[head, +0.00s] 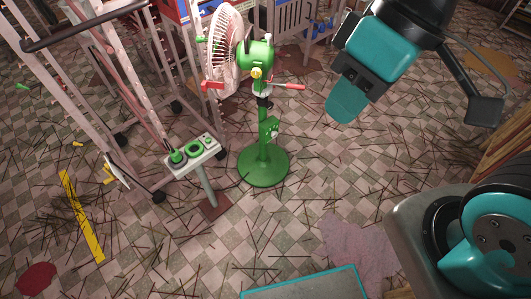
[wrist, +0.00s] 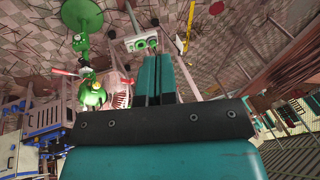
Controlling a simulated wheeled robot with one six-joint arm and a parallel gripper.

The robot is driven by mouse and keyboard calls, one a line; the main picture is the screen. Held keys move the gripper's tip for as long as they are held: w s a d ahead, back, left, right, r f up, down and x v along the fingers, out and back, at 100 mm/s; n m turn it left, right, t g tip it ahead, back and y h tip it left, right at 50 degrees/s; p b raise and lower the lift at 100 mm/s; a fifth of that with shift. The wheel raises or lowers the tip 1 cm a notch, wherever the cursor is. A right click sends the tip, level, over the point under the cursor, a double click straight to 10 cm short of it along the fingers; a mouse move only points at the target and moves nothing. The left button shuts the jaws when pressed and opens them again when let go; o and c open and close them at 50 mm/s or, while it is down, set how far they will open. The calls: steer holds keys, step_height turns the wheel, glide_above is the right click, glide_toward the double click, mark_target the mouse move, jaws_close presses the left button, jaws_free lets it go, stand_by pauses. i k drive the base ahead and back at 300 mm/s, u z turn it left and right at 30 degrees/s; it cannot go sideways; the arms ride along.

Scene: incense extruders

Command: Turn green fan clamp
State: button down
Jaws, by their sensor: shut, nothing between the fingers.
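A green pedestal fan (head: 258,55) with a pale caged head stands left of centre in the head view. Its round green base (head: 263,168) is on the floor. Red handles (head: 291,86) stick out on either side just below the fan's motor, by the clamp area (head: 262,90). The clamp's details are too small to tell. My teal gripper (head: 345,106) is shut and empty, to the right of the fan and apart from it. The wrist view shows the fan (wrist: 92,94) inverted, left of my gripper's fingers (wrist: 155,65).
A small stand with green rings (head: 195,150) is left of the fan's base. Pale metal racks (head: 100,60) fill the left. A grey crib-like frame (head: 290,20) is behind. Thin sticks litter the tiled floor (head: 300,210), with open room in front of the fan.

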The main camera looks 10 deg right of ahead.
mark_target(269, 105)
steer(key=u, duration=0.5)
steer(key=k, duration=0.6)
steer(key=u, duration=0.75)
steer(key=i, duration=0.45)
steer(key=z, duration=0.7)
steer(key=i, duration=0.65)
steer(key=z, duration=0.75)
